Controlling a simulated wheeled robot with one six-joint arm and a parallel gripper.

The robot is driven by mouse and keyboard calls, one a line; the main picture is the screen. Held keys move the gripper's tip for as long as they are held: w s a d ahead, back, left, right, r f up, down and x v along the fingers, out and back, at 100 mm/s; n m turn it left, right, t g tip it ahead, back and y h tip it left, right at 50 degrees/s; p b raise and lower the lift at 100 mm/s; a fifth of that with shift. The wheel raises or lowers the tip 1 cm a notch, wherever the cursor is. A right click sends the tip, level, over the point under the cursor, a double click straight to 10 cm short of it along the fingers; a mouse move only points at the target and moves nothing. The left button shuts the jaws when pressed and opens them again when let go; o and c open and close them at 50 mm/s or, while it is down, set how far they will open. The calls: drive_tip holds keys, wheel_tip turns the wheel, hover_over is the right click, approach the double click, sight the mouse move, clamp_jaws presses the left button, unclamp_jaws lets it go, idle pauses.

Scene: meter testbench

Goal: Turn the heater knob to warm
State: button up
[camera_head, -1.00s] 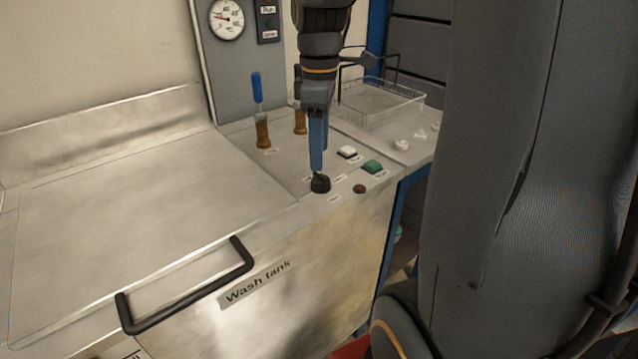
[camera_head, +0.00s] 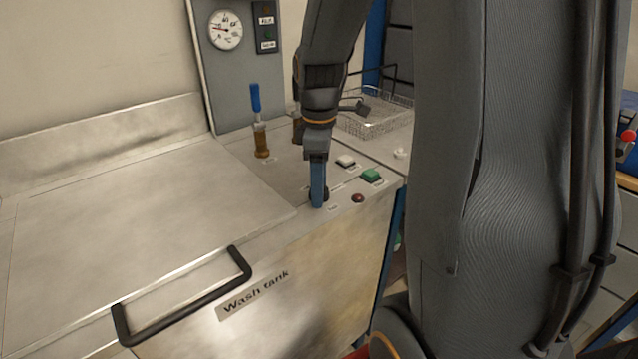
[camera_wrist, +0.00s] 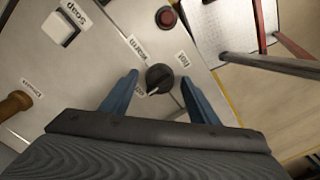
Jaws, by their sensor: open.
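The heater knob (camera_wrist: 159,78) is a round black knob with a white pointer line, on the metal top of the wash tank (camera_head: 255,262). In the wrist view it sits between the two blue fingers of my gripper (camera_wrist: 160,95), which are apart on either side of it. Small labels surround the knob; one seems to read "WARM" and another "HOT". The pointer line aims toward the lower left, at a label partly hidden by the knob. In the head view my gripper (camera_head: 317,203) is down at the knob, and its finger hides most of it.
A red button (camera_wrist: 166,18) lies close to the knob. A white soap button (camera_head: 346,161) and a green button (camera_head: 371,175) are behind it. Levers with a brown base (camera_head: 262,140) and a wire basket (camera_head: 375,112) stand farther back. A black handle (camera_head: 185,308) is at the front.

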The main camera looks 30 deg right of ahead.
drive_tip(key=c, duration=1)
drive_tip(key=shift+c, duration=0.2)
drive_tip(key=m+p, duration=0.3)
drive_tip(key=m, duration=0.1)
drive_tip(key=shift+s+r+p, duration=0.1)
drive_tip(key=shift+r+p, duration=0.05)
drive_tip(key=shift+p, duration=0.15)
drive_tip(key=m+p, duration=0.3)
drive_tip(key=m, duration=0.2)
drive_tip(key=m+p, duration=0.2)
drive_tip(key=m, duration=0.2)
drive_tip(key=shift+m, duration=0.4)
drive_tip(key=shift+m+p, duration=0.9)
drive_tip(key=shift+m, duration=1)
